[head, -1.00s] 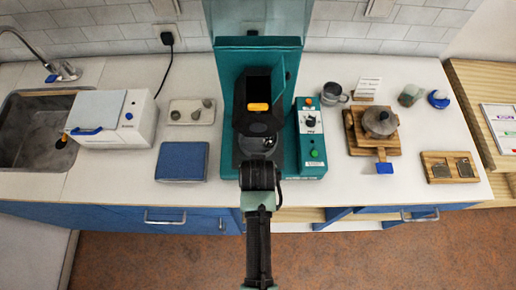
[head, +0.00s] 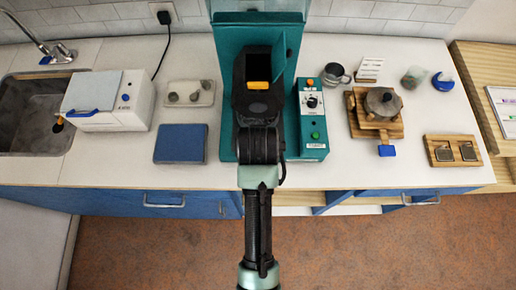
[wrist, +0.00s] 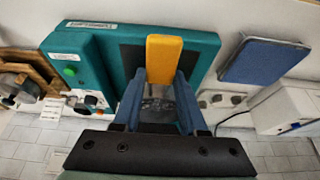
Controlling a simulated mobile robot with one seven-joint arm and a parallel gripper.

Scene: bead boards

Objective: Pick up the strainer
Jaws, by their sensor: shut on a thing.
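My gripper (wrist: 162,82) is shut on an upright-looking orange handle, which I take to be the strainer's (wrist: 164,56). A grey, mesh-like patch shows between the blue fingers below the handle, but the fingers and palm hide most of it. In the head view my gripper's dark body covers the middle of the teal machine (head: 228,50), and the strainer's bowl cannot be made out there. The wrist view shows the handle in front of the machine's dark panel. I cannot tell whether the strainer touches the machine.
Left of the machine lie a blue flat box (head: 181,144), a small tray (head: 210,97) and a white appliance (head: 110,125). On the right are a control box (head: 312,132), a metal mug (head: 335,74) and a pot on wooden boards (head: 382,102). The front counter strip is clear.

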